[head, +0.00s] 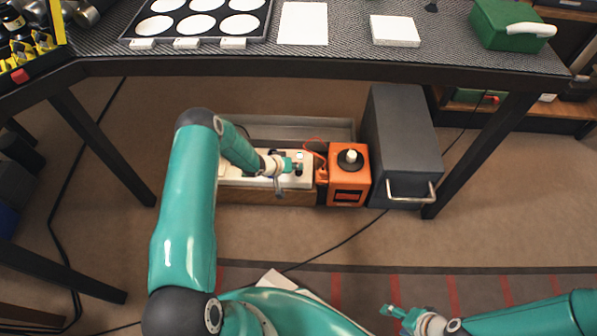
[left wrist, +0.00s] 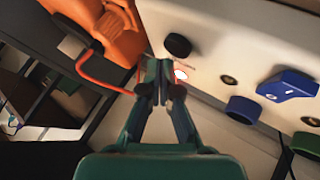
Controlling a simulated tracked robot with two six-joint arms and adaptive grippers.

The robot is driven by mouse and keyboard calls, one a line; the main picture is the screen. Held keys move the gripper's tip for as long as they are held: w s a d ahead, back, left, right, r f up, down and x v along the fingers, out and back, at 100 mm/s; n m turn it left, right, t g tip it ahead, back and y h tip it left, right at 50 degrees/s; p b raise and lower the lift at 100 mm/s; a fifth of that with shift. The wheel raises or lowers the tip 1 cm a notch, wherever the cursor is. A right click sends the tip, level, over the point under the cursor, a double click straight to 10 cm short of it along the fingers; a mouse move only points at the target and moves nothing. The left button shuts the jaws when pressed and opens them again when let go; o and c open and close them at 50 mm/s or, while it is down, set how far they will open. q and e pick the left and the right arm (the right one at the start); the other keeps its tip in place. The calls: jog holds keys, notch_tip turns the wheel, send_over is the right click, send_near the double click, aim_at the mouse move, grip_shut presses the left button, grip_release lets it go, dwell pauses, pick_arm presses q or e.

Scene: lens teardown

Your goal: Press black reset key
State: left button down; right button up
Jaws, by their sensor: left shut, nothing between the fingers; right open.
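My left gripper (head: 297,166) is over the panel's right end. In the left wrist view the gripper (left wrist: 160,66) is shut and empty, its tips just below and left of the black key; contact cannot be told. My right gripper (head: 394,312) is open, low in the head view, far from the panel.
Blue knobs (left wrist: 288,85) sit along the panel beside a white round spot (left wrist: 181,74). An orange device (head: 347,188) with a red cable (left wrist: 97,78) stands right of the panel. A grey cabinet (head: 400,140) is further right.

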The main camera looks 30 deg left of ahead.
pick_arm(q)
jog(key=shift+f, duration=0.1)
dwell(0.3)
jog(key=shift+f+b, duration=0.3)
jog(key=shift+b, duration=0.25)
jog(key=shift+d+f+b, duration=0.1)
jog(key=shift+f+b, duration=0.3)
jog(key=shift+b, duration=0.05)
dwell(0.5)
jog(key=shift+r, duration=0.15)
jog(key=shift+r+p, duration=0.45)
jog(key=shift+r, duration=0.25)
jog(key=shift+r+p, duration=1.65)
jog(key=shift+r, duration=0.85)
